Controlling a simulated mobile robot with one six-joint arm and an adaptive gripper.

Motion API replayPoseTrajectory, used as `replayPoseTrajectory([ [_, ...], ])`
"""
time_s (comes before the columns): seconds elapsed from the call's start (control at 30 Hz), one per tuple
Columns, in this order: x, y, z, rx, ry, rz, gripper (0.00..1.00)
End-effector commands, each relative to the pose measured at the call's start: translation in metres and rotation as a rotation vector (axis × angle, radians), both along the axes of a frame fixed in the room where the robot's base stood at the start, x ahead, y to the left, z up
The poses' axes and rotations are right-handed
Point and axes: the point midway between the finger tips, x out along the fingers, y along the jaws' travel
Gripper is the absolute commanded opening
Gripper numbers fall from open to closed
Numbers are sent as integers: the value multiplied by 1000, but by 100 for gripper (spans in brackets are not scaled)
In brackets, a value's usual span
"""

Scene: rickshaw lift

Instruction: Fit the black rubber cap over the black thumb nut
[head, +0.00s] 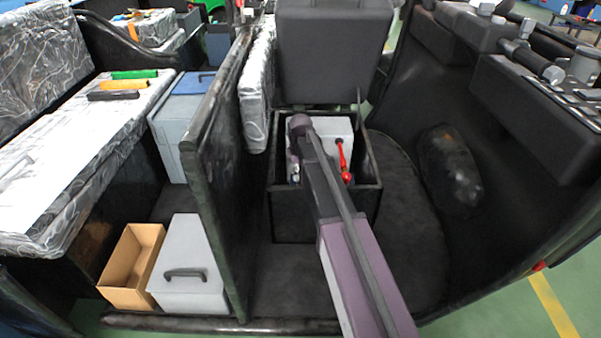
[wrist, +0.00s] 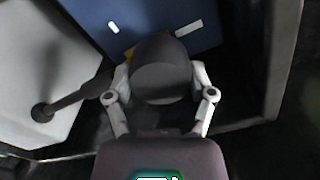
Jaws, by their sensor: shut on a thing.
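In the wrist view my gripper (wrist: 160,88) is shut on the black rubber cap (wrist: 160,68), a dark, rounded piece between its two pale fingers. A small black round piece (wrist: 42,112), which looks like the thumb nut, sits on the white box at the left, with a black cable running from it towards the gripper. The cap is to the right of this piece and apart from it. How high the cap is I cannot tell. In the head view my arm reaches into the open black compartment and hides the cap, the nut and most of my gripper.
The black compartment (head: 371,170) holds the white box (head: 333,127) with a red cable (head: 342,160). A blue surface (wrist: 200,40) lies behind the cap. The raised seat (head: 334,50) stands behind, a dark panel (head: 215,170) at left. Coloured grips (head: 125,84) lie on the left bench.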

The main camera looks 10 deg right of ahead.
Motion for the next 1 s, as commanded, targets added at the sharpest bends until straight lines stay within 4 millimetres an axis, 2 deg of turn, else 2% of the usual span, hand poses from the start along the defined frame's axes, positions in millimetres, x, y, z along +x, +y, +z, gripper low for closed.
replayPoseTrajectory([
  [0.8, 0, 0, -12, 0, 0, 0, 38],
  [0.83, 0, 0, -12, 0, 0, 0, 74],
  [0.9, 0, 0, -11, 0, 0, 0, 94],
  [0.93, 0, 0, -11, 0, 0, 0, 100],
  [1.0, 0, 0, -11, 0, 0, 0, 100],
])
